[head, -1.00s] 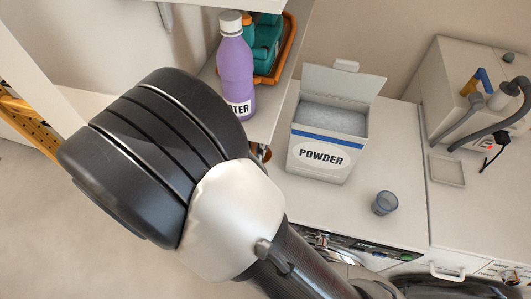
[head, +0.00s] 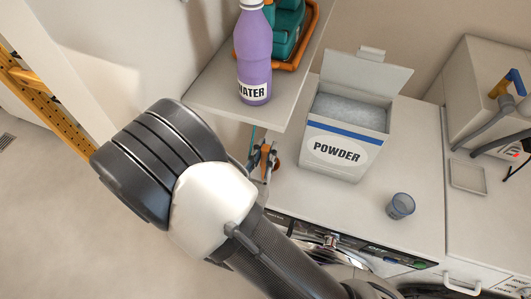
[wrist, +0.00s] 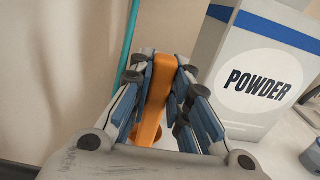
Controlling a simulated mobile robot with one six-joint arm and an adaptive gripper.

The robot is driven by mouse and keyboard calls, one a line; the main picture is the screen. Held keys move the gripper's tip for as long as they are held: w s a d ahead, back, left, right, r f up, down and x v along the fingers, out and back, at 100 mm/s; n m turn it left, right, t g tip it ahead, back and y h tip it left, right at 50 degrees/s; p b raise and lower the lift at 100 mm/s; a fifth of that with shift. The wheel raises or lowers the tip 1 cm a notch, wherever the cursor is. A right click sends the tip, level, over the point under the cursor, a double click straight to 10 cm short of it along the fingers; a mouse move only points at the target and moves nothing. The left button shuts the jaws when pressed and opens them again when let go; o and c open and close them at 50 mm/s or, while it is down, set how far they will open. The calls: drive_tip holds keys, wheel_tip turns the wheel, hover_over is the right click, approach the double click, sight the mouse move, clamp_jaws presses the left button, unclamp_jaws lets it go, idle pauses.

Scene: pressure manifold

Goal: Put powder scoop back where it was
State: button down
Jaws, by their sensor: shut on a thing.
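My gripper (head: 264,158) is at the left edge of the washer top, left of the powder box, partly hidden behind my arm in the head view. In the wrist view, my gripper (wrist: 160,62) is shut on an orange bar-like piece (wrist: 155,100), which I take to be the powder scoop's handle. The rest of the scoop is hard to make out. The white powder box (head: 335,150) stands with its lid open and pale powder inside. It also shows at the right of the wrist view (wrist: 262,65), apart from the fingers.
A shelf (head: 215,95) with a purple water bottle (head: 252,60) and an orange tray (head: 312,30) overhangs the left side. A small blue-grey cup (head: 401,206) stands right of the box. A thin teal pole (wrist: 128,40) stands behind the gripper.

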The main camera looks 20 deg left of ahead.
drive_tip(key=shift+f, duration=0.15)
drive_tip(key=c, duration=1.5)
unclamp_jaws()
drive_tip(key=shift+r, duration=0.25)
drive_tip(key=s, duration=0.4)
drive_tip(key=s+p, duration=0.1)
drive_tip(key=s, duration=0.3)
drive_tip(key=s+a+p, duration=0.1)
drive_tip(key=s, duration=0.3)
drive_tip(key=shift+f, duration=0.1)
